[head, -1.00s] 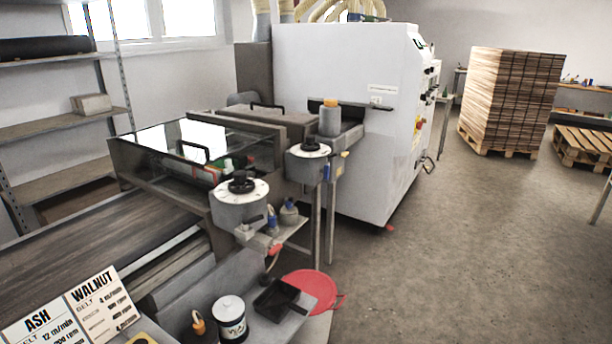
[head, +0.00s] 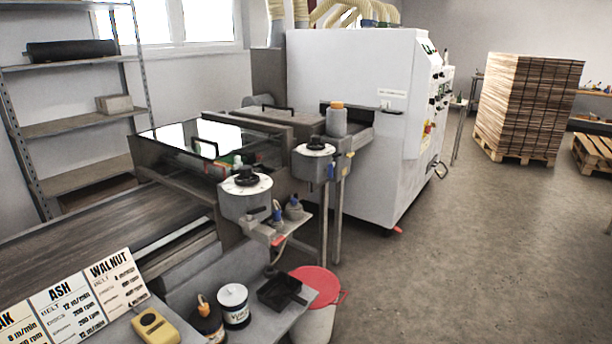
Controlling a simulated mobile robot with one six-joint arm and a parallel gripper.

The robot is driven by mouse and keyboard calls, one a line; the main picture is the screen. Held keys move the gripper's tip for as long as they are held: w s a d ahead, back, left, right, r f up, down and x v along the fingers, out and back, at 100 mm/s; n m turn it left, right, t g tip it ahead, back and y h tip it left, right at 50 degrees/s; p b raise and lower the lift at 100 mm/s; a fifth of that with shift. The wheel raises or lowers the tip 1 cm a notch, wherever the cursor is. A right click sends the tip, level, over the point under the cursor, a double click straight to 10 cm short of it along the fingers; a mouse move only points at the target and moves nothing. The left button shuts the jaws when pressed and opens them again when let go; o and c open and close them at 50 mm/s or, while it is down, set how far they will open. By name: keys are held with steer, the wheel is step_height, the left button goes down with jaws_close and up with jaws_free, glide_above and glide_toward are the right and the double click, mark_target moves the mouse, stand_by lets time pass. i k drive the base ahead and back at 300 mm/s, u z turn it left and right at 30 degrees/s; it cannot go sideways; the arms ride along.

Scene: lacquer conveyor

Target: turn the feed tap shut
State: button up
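The feed tap cannot be singled out for certain at this size. A small red handle (head: 278,241) shows below the front dial housing (head: 246,198) on the coating machine, at the end of grey fittings. A small blue part (head: 277,212) and a grey bottle-like part (head: 294,207) stand just right of that housing. Another blue part (head: 330,172) is under the rear dial housing (head: 313,165). Whether any handle is open or shut is too small to tell. My gripper is not in view.
A bench at the front holds speed cards (head: 65,303), a yellow device (head: 155,327), a white-lidded can (head: 233,305) and a black tray (head: 281,291). A red-lidded bucket (head: 315,284) stands beside it. The floor (head: 440,270) on the right is clear.

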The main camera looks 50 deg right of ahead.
mark_target(330, 170)
steer(key=u, duration=0.35)
steer(key=k, duration=1.65)
steer(key=z, duration=0.7)
steer(key=i, duration=1.05)
steer(key=u, duration=0.15)
